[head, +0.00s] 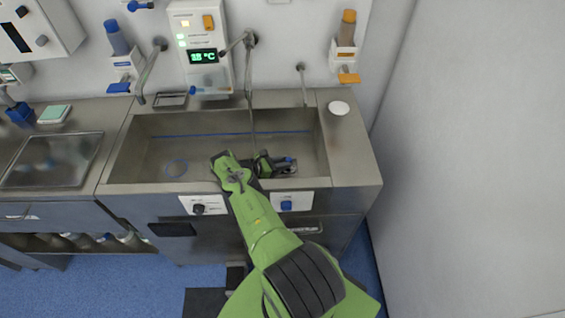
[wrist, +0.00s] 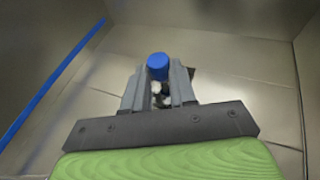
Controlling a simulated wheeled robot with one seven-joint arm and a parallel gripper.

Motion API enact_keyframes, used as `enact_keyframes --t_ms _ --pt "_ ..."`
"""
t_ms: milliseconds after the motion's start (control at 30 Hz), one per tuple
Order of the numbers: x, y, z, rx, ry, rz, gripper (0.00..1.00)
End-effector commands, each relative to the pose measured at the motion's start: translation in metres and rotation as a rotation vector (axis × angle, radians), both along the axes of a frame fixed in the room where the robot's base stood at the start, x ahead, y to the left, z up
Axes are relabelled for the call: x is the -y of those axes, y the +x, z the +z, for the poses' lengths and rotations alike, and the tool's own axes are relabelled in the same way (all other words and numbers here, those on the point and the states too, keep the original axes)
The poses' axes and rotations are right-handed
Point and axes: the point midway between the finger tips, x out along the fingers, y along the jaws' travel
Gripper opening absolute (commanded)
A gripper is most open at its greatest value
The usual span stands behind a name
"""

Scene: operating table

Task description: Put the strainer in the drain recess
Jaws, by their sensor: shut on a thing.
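My gripper (head: 284,164) is low inside the steel sink basin, toward its right end. It is shut on the strainer, whose blue knob (wrist: 157,67) shows between the two fingers in the wrist view. The fingers hide most of the strainer's body; only small pale and dark parts show below the knob. A dark edge shows on the basin floor just right of the fingers in the wrist view; I cannot tell whether it is the drain recess. I cannot tell whether the strainer touches the floor.
The sink basin (head: 113,176) has steep walls around my gripper. A thin blue ring (head: 176,169) marks the left part of its floor. A tap pipe (head: 250,95) hangs over the middle. A white disc (head: 339,108) lies on the right counter. The basin's left side is clear.

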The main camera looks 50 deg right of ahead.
Motion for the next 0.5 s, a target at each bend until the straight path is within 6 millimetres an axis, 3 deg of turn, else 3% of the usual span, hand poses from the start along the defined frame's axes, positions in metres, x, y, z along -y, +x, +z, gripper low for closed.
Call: enact_keyframes --t_ms 100,133,300,500 --pt "-0.0001 -0.0001 -0.0032 0.000 0.000 0.000 0.00" --pt "-0.0001 -0.0001 -0.0028 -0.001 -0.001 0.000 0.29" --pt "0.0000 -0.0001 -0.0022 -0.001 -0.001 0.000 0.55" --pt "0.0001 -0.0001 -0.0021 -0.001 0.000 0.000 0.56"
